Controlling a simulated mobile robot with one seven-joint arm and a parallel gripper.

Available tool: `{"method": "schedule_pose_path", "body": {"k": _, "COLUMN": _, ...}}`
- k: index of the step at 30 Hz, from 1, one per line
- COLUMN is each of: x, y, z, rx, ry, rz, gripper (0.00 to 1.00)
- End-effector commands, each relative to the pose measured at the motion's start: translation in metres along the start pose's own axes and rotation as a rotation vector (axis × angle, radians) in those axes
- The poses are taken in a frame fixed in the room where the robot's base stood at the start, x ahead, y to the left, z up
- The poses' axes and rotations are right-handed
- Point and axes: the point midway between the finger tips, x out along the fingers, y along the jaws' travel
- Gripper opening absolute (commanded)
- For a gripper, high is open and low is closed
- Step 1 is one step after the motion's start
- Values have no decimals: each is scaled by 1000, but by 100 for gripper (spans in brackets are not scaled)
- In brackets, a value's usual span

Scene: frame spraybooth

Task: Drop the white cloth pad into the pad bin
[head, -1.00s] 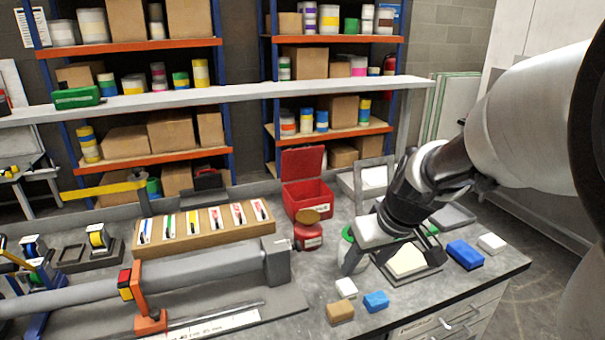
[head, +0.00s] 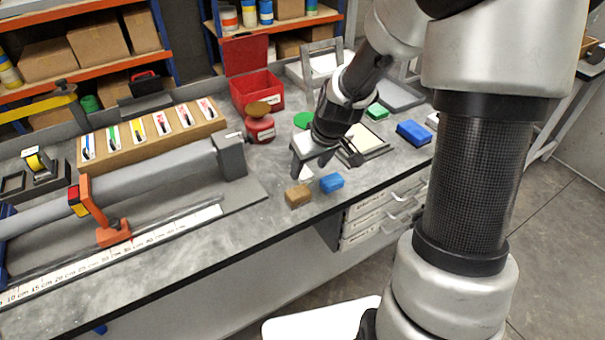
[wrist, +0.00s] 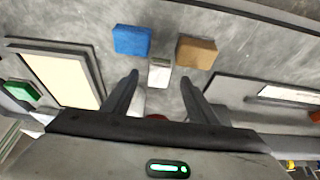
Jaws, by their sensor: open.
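The white pad (wrist: 159,72) is a small block on the grey bench, between a blue block (wrist: 132,40) and a brown block (wrist: 196,52). In the head view the white pad (head: 307,174) is partly hidden by my gripper (head: 318,168). In the wrist view my gripper (wrist: 159,78) is open and empty, its fingertips on either side of the pad's image. Whether they are level with it cannot be told.
A round red can (head: 260,127) stands in front of the bin. A framed cream panel (head: 367,140) and a larger blue block (head: 413,132) lie right of my gripper. A clamped grey tube (head: 150,175) and a marker rack (head: 150,138) fill the left.

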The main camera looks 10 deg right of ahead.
Motion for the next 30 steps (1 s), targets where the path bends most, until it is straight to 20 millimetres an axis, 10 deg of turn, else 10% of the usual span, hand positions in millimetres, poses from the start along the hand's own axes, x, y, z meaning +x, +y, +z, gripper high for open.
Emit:
{"method": "schedule_pose_path", "body": {"k": 16, "x": 42, "y": 1, "z": -1, "rx": 0, "ry": -1, "rz": 0, "gripper": 53}}
{"method": "schedule_pose_path", "body": {"k": 24, "x": 42, "y": 1, "z": -1, "rx": 0, "ry": -1, "rz": 0, "gripper": 10}}
{"method": "schedule_pose_path", "body": {"k": 30, "x": 42, "y": 1, "z": -1, "rx": 0, "ry": -1, "rz": 0, "gripper": 6}}
